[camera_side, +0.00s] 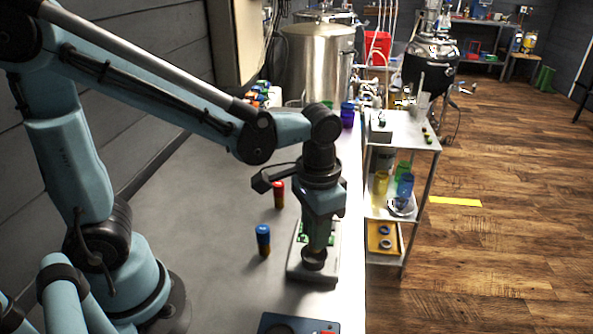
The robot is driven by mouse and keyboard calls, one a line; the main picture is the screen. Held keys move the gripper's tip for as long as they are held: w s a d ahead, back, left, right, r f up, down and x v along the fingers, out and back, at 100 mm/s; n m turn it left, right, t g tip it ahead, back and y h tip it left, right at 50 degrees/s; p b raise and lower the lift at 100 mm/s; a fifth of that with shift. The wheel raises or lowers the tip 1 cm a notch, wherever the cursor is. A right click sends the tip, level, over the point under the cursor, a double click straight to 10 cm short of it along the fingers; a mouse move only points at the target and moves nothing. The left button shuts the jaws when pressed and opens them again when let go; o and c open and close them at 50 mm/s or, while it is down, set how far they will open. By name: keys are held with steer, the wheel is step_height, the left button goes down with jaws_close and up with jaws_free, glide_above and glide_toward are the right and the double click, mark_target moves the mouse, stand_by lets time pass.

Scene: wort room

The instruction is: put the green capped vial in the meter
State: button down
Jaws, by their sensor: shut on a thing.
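My gripper (314,258) points straight down over a low pale tray-like unit (301,276) on the grey bench. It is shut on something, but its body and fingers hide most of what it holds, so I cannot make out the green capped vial. Small green patches show on the pale unit on both sides of the gripper. A blue-capped vial (263,240) and a red-capped vial (279,195) stand upright left of the gripper.
The bench (205,225) is clear between my base and the vials. Its right edge runs just beyond the pale unit. A wheeled shelf (404,130) with coloured cups stands to the right. A steel vessel (318,65) and several small coloured-top items (262,92) are at the back.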

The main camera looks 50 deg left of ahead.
steer(key=shift+f, duration=1.2)
steer(key=shift+f, duration=0.3)
steer(key=c, duration=0.9)
jaws_free()
steer(key=shift+f, duration=0.1)
steer(key=shift+o, duration=0.2)
step_height(320, 180, up, 13)
steer(key=shift+f, duration=0.2)
steer(key=s+a+f+n+t, duration=0.1)
steer(key=a+f+n+t, duration=0.1)
steer(key=a+f+t, duration=0.2)
steer(key=a+t, duration=0.3)
steer(key=a, duration=0.1)
